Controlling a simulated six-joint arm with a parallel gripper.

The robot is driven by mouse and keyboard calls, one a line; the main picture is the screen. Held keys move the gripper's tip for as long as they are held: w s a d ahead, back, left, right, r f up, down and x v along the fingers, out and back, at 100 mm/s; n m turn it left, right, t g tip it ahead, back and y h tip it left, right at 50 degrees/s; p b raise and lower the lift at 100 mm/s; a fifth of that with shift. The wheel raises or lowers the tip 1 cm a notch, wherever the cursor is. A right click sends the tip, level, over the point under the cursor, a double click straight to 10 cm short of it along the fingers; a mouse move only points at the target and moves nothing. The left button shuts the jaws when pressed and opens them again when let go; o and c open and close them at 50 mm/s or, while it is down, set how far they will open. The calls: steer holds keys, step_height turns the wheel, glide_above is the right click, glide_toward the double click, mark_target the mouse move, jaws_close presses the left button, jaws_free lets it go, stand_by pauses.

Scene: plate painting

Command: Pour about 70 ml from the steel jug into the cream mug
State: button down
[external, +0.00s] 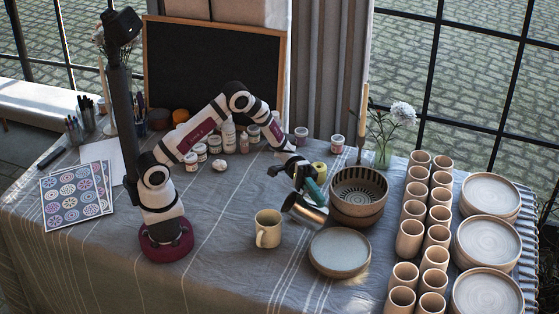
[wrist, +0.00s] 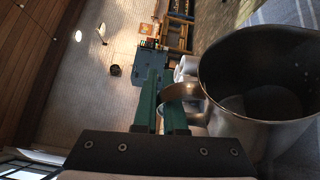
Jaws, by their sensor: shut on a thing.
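The steel jug (external: 305,212) is tilted in the external view, its mouth toward the left, just right of the cream mug. My gripper (external: 309,184) is shut on the jug's handle. In the wrist view the green fingers of my gripper (wrist: 168,105) close around the handle, and the jug (wrist: 262,75) fills the right side with its open mouth showing. I cannot tell the liquid level inside it. The cream mug (external: 268,229) stands upright on the cloth, left of and below the jug. No stream of liquid is visible between them.
A plate (external: 339,263) lies in front. Several cups (external: 410,240) and stacked plates (external: 486,238) fill the right side. Paint jars (external: 191,161) stand behind. The cloth left of the mug (external: 222,235) is clear.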

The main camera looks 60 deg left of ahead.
mark_target(323, 216)
steer(key=w+f+n, duration=0.1)
steer(key=w+d+f+n+y, duration=0.1)
steer(key=f, duration=0.1)
steer(key=shift+n, duration=0.3)
steer(key=w+d+f+n+g+y, duration=0.1)
steer(key=w+d+n+g+y, duration=0.1)
steer(key=w+n, duration=0.3)
steer(key=shift+w+d+n+y+b, duration=0.3)
steer(key=shift+w+d+n+y, duration=0.1)
steer(key=shift+d+y, duration=0.1)
steer(key=shift+a, duration=0.15)
stand_by(1.2)
